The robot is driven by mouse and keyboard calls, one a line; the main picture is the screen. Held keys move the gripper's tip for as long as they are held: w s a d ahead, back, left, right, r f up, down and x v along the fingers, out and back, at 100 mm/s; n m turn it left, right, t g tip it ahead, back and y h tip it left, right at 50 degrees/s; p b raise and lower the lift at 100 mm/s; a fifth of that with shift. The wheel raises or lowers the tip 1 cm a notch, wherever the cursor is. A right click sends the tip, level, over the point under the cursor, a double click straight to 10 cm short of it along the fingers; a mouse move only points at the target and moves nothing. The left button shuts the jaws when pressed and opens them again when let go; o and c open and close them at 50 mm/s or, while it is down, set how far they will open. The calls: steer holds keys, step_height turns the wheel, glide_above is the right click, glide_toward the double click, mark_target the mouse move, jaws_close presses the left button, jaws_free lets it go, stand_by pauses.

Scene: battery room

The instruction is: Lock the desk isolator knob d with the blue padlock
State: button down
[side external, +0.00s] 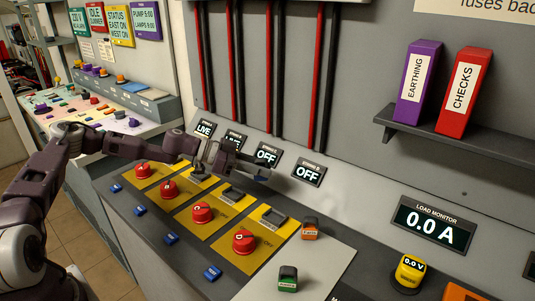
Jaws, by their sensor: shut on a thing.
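Several red isolator knobs stand in a row on yellow plates on the desk. The nearest, apparently knob d (244,242), has a plate reading OFF at its right and a dark, raised slot piece (271,217) behind it. My gripper (256,168) is above the back of the desk, in front of the string displays, behind and above knob d and apart from it. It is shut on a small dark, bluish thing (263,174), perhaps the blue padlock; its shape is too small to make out.
A green block (288,279) and an orange block (310,228) stand right of knob d. A yellow meter (409,273) reads 0.0 V. Two displays read OFF (308,172). A shelf (460,138) with purple and red binders juts from the wall.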

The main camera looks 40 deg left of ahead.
steer(key=s+d+r+m+g+h, duration=0.1)
steer(key=d+r+m+g+h, duration=0.1)
steer(key=d+r+m+g, duration=0.3)
steer(key=s+d+r+m+g+h, duration=0.1)
steer(key=s+d+r+m+g, duration=0.2)
steer(key=r, duration=0.5)
steer(key=shift+g, duration=0.5)
steer(key=shift+w+a+f, duration=0.1)
steer(key=shift+w+f, duration=0.1)
steer(key=shift+f, duration=3.2)
steer(key=shift+w+a+f, duration=0.15)
steer(key=shift+w+f, duration=0.1)
steer(key=shift+f, duration=3.2)
steer(key=shift+w+a+f, duration=0.1)
steer(key=shift+w+f, duration=0.1)
steer(key=shift+f, duration=3.2)
steer(key=shift+f, duration=0.4)
steer(key=c, duration=1.6)
jaws_free()
steer(key=shift+o, duration=0.2)
steer(key=shift+a, duration=0.1)
steer(key=shift+v, duration=5.4)
steer(key=shift+f, duration=0.15)
